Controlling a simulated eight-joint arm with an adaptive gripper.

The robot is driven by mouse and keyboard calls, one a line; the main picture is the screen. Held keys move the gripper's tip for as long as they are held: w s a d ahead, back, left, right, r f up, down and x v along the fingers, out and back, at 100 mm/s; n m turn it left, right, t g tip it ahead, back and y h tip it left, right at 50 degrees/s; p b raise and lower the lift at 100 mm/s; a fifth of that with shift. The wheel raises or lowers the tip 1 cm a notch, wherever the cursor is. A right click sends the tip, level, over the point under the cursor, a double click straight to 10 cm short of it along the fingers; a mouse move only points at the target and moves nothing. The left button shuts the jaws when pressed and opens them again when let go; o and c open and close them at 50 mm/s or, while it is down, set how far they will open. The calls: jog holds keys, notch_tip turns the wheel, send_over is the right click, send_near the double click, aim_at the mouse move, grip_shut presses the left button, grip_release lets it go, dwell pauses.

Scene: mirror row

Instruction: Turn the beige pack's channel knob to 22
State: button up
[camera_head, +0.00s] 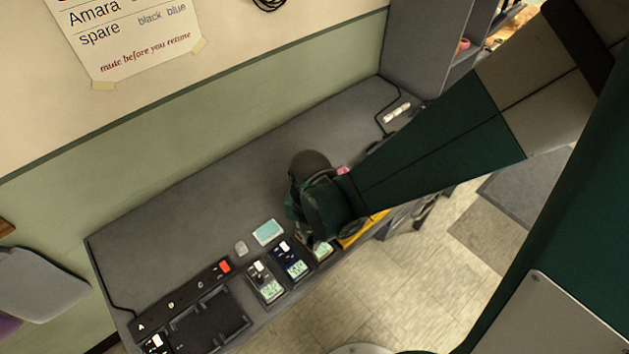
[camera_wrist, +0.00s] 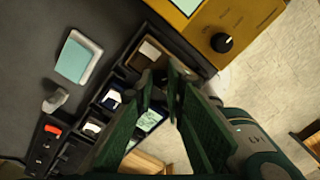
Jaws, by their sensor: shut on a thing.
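The beige pack (camera_head: 323,250) stands at the right end of a row of packs by the desk's front edge. In the head view its lit display shows, its digits too small to read, and the rest is behind my gripper (camera_head: 312,232). In the wrist view the pale label end of the beige pack (camera_wrist: 151,50) shows just beyond my fingertips (camera_wrist: 163,78). My gripper points down over this pack, its fingers close together and shut on its channel knob. The fingers hide the knob, so its setting cannot be read.
A navy pack (camera_head: 292,262) and a black pack (camera_head: 265,284) stand close on the left. A yellow box (camera_wrist: 205,25) with a black dial is close on the right. A pale teal pad (camera_head: 268,232) lies behind. The desk's back (camera_head: 220,190) is clear.

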aim_at(311, 239)
jog(key=shift+n, duration=0.8)
jog(key=o, duration=0.9)
jog(key=shift+r, duration=0.25)
jog(key=shift+r, duration=5.75)
